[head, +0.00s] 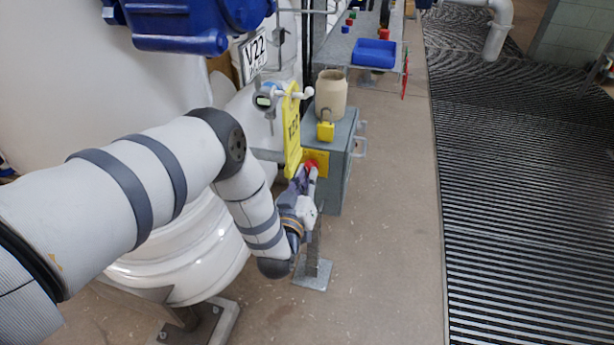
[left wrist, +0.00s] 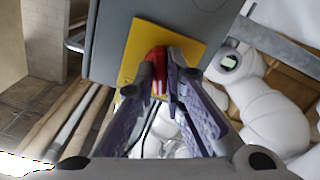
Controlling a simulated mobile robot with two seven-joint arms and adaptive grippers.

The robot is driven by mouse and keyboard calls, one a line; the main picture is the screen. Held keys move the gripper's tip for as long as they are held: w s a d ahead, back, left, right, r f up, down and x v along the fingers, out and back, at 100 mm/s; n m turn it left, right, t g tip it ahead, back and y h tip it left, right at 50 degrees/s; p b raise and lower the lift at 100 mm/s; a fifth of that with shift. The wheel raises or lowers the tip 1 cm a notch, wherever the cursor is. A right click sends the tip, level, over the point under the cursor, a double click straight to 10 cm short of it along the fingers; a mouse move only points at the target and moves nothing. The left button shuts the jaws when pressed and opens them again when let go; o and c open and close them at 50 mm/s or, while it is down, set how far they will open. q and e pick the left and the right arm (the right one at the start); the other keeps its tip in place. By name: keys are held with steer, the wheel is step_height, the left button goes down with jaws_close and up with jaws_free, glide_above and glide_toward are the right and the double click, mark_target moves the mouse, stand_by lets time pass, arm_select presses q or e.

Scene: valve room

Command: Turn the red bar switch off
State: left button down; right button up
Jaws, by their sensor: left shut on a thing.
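The red bar switch (left wrist: 158,62) sits on a yellow plate (left wrist: 196,46) on the side of a grey box. In the left wrist view my left gripper (left wrist: 162,80) has its two fingers on either side of the red bar, shut on it. In the head view the left gripper (head: 308,174) reaches the yellow plate (head: 322,158), and only a bit of red (head: 312,163) shows by the fingertips. The fingers hide part of the bar. The right gripper is in neither view.
The grey box (head: 336,188) carries a beige jar (head: 331,92) and a yellow padlock-like block (head: 325,131). A blue tray (head: 374,53) stands on a bench behind.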

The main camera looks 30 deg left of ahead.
arm_select(q)
steer(key=shift+n, duration=2.2)
steer(key=shift+f, duration=0.1)
steer(key=c, duration=1.7)
jaws_free()
steer(key=shift+s+d, duration=0.1)
steer(key=shift+s, duration=0.05)
steer(key=shift+v, duration=5.9)
